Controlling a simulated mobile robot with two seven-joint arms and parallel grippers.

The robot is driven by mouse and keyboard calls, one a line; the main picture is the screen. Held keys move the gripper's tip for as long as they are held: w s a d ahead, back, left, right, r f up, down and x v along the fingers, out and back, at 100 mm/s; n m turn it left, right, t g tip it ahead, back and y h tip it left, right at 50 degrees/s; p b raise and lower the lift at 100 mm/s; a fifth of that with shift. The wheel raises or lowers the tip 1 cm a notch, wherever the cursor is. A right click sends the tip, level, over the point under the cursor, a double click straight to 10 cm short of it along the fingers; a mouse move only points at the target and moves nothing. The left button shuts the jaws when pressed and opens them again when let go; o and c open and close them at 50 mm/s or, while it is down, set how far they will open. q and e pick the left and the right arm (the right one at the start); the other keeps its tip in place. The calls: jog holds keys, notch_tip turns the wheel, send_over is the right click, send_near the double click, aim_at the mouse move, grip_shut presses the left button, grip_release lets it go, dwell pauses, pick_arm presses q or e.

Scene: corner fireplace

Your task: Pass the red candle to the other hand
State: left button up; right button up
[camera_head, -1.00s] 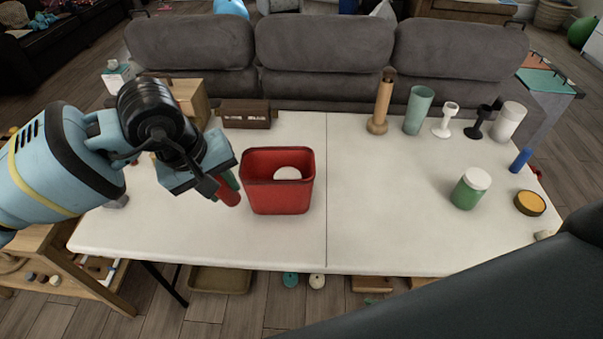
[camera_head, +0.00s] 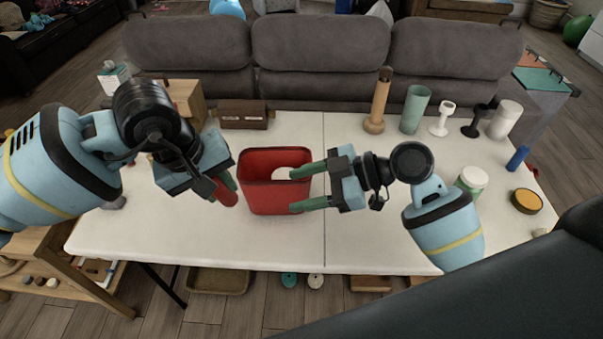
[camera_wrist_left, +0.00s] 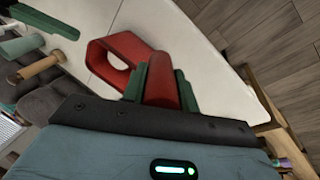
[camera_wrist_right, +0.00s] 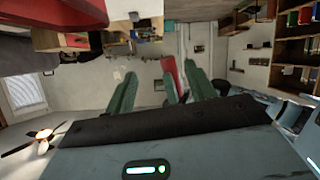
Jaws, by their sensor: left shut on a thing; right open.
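My left gripper (camera_head: 221,187) is shut on the red candle (camera_head: 228,194), held up left of the red bin. In the left wrist view the candle (camera_wrist_left: 161,82) sits between the green fingers, partly hidden by them. My right gripper (camera_head: 297,190) is open and empty, in front of the bin's right side, with its fingers pointing left toward the candle. A gap separates it from the candle. In the right wrist view a red piece, seemingly the candle (camera_wrist_right: 171,75), shows beyond the open fingers.
The red bin (camera_head: 255,192) stands on the white table (camera_head: 350,245) with a round white thing inside. A green jar (camera_head: 471,181), a yellow-topped tin (camera_head: 527,201) and a blue cylinder (camera_head: 517,158) are at right. Tall vessels stand along the back. The table's front middle is clear.

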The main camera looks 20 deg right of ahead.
aim_at(237, 196)
jog(key=shift+n+g+y, duration=0.3)
jog(key=shift+n+g, duration=0.1)
jog(key=shift+n, duration=0.4)
jog(key=w+a, duration=0.1)
jog(key=a, duration=0.6)
jog(key=w+a+f, duration=0.1)
jog(key=a, duration=0.3)
jog(key=shift+w+a, duration=0.25)
jog(key=shift+w, duration=0.05)
jog(key=c, duration=1)
pick_arm(q)
jog(key=o, duration=1.1)
jog(key=shift+c, duration=0.2)
pick_arm(e)
jog(key=shift+c, duration=0.4)
